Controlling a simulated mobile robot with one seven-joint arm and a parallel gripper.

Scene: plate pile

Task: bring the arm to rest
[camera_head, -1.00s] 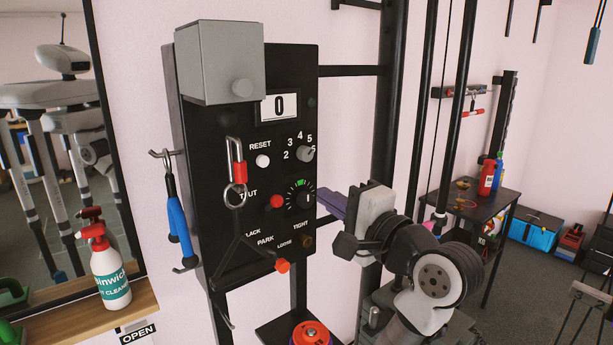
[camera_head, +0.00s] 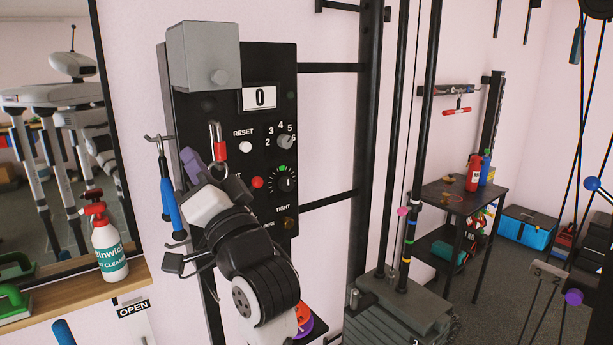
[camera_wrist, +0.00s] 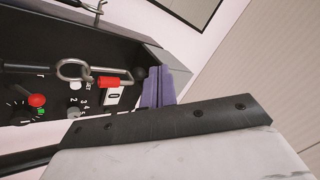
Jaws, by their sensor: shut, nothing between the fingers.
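My gripper (camera_head: 190,161) has purple fingers and stands in front of the lower left of the black control panel (camera_head: 222,110). The fingers are shut with nothing between them, and they also show in the wrist view (camera_wrist: 161,88). My wrist and forearm reach up from below and hide the panel's lower left part. In the wrist view the red-sleeved pin and its ring (camera_wrist: 112,80) are near the fingers; I cannot tell whether they touch.
Blue-handled tools (camera_head: 171,205) hang on a hook just left of my gripper. A spray bottle (camera_head: 107,245) stands on the wooden ledge at left. A weight stack (camera_head: 390,325) and a black post are at right. Open floor lies farther right.

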